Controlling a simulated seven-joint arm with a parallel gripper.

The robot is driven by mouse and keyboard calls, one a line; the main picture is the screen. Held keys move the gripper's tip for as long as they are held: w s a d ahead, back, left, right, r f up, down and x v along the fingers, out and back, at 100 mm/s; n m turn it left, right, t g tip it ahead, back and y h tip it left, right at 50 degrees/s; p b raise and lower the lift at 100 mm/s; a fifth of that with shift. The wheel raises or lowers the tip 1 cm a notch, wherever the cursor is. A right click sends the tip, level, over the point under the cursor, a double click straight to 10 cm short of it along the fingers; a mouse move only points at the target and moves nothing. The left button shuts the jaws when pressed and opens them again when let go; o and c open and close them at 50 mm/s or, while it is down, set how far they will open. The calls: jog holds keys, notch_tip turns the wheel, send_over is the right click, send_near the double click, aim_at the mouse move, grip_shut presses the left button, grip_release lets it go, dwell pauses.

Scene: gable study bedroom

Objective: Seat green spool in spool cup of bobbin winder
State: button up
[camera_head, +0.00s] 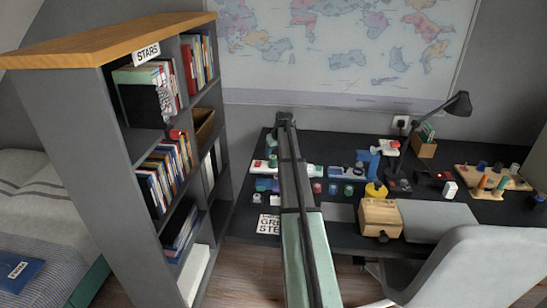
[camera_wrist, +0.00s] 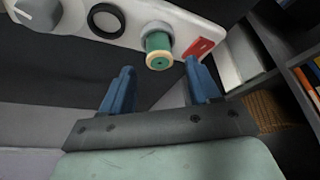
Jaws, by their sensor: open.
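In the wrist view the white bobbin winder (camera_wrist: 128,32) crosses the top of the picture. The green spool (camera_wrist: 159,47), with pale tan ends, stands out from the grey spool cup (camera_wrist: 156,28) on it. The spool's far end appears to be inside the cup; how deep it sits I cannot tell. My gripper (camera_wrist: 158,72) is open, its two blue fingers apart and empty. The spool is just beyond the fingertips, roughly in line with the gap between them. In the head view my arm hides the gripper.
The winder also bears a grey knob (camera_wrist: 36,12), a black ring (camera_wrist: 105,20) and a red plate (camera_wrist: 199,50). In the head view a bookshelf (camera_head: 125,140) stands left of the dark desk (camera_head: 330,146). A wooden box (camera_head: 380,217), lamp (camera_head: 458,104) and chair (camera_head: 470,260) are at right.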

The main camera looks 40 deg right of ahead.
jog(key=v, duration=0.7)
jog(key=shift+r, duration=0.25)
jog(key=shift+s, duration=0.1)
